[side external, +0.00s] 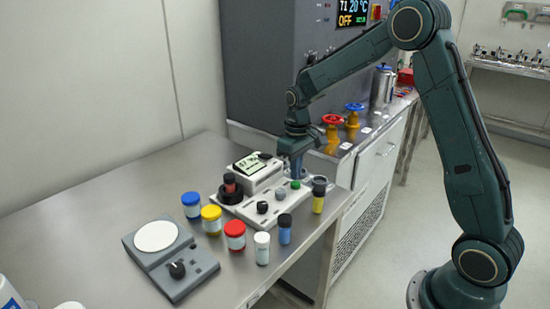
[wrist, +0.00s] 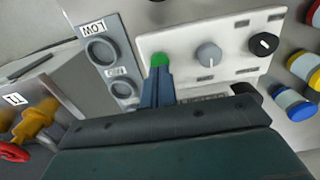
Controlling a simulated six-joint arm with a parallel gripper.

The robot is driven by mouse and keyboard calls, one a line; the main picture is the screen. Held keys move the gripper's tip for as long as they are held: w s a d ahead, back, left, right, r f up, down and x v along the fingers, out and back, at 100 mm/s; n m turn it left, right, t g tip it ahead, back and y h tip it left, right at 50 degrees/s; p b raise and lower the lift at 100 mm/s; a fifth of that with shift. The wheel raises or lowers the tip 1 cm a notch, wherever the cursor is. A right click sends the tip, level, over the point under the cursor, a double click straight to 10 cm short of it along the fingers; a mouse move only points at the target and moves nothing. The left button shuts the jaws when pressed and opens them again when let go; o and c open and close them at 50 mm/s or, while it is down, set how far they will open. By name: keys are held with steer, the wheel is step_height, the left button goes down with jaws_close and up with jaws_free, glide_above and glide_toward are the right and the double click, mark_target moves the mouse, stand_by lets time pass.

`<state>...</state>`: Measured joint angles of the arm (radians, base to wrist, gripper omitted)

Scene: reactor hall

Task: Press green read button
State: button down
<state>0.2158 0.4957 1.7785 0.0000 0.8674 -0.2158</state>
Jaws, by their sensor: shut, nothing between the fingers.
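The green button (side external: 295,185) sits at the right end of a white control panel (side external: 246,210) on the steel table. In the wrist view the green button (wrist: 160,60) shows just beyond my fingertips, partly covered by them. My gripper (side external: 297,177) is shut and empty, pointing down close above and behind the button. In the wrist view its closed fingers (wrist: 158,76) reach the button's near edge. I cannot tell whether they touch it. A grey knob (wrist: 208,54) and a black knob (wrist: 264,44) share the panel with the button.
Several capped jars, including a red-capped one (side external: 235,235), stand in front. A grey device with a round white plate (side external: 156,236) is at the left. Red (side external: 333,120) and blue (side external: 355,107) valves stand behind.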

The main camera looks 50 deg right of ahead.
mark_target(295, 183)
steer(key=shift+f, duration=1.05)
steer(key=shift+r, duration=1.05)
steer(key=shift+r, duration=0.1)
steer(key=shift+r, duration=2.4)
steer(key=shift+r, duration=0.15)
